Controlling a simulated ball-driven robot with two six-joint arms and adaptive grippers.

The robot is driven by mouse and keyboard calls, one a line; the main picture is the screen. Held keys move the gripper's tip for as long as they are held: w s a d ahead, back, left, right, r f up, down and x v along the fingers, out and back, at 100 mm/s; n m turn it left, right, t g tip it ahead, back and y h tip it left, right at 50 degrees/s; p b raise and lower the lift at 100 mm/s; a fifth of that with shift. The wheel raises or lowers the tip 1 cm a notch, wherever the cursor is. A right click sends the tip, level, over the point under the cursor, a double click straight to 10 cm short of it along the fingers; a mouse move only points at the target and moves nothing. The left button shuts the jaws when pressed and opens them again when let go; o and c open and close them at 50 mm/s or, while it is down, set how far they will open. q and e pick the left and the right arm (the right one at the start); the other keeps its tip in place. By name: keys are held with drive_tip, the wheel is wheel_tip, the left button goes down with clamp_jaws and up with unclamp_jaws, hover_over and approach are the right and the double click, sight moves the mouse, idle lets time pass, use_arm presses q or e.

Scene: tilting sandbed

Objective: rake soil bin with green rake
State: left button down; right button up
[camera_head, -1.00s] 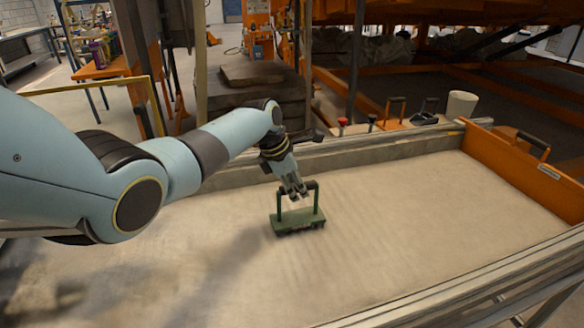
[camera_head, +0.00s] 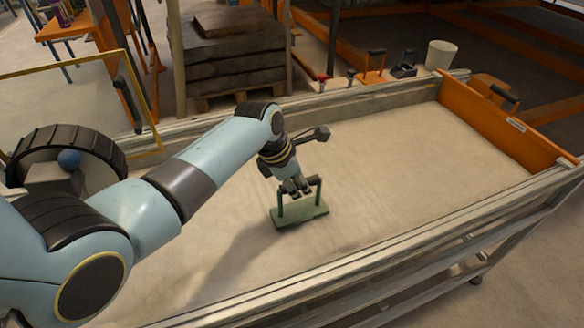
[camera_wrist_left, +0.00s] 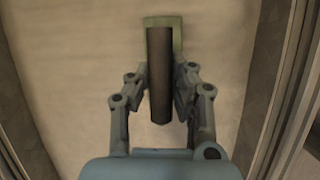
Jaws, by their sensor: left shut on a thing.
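The green rake (camera_head: 300,216) has a flat base and an upright handle frame. It stands on or just above the pale soil of the soil bin (camera_head: 400,155), left of the bin's middle. My left gripper (camera_head: 298,187) is shut on the rake's top handle bar. In the left wrist view the dark handle bar (camera_wrist_left: 160,75) lies between the two fingers (camera_wrist_left: 160,90), with a bit of green base beyond it. The rake's underside is hidden, so I cannot tell how deep it sits. My right gripper is not in view.
An orange board (camera_head: 505,125) with a black handle closes the bin's right end. Metal rails (camera_head: 330,265) edge the bin. The soil right of the rake is clear.

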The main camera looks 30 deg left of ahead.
use_arm(q)
drive_tip(key=s+d+p, duration=0.2)
drive_tip(key=s+d, duration=0.3)
drive_tip(key=d, duration=0.1)
wheel_tip(320, 180, up, 12)
drive_tip(key=p, duration=0.3)
drive_tip(key=shift+a+f, duration=0.15)
drive_tip(key=shift+f, duration=0.1)
idle(0.4)
idle(0.3)
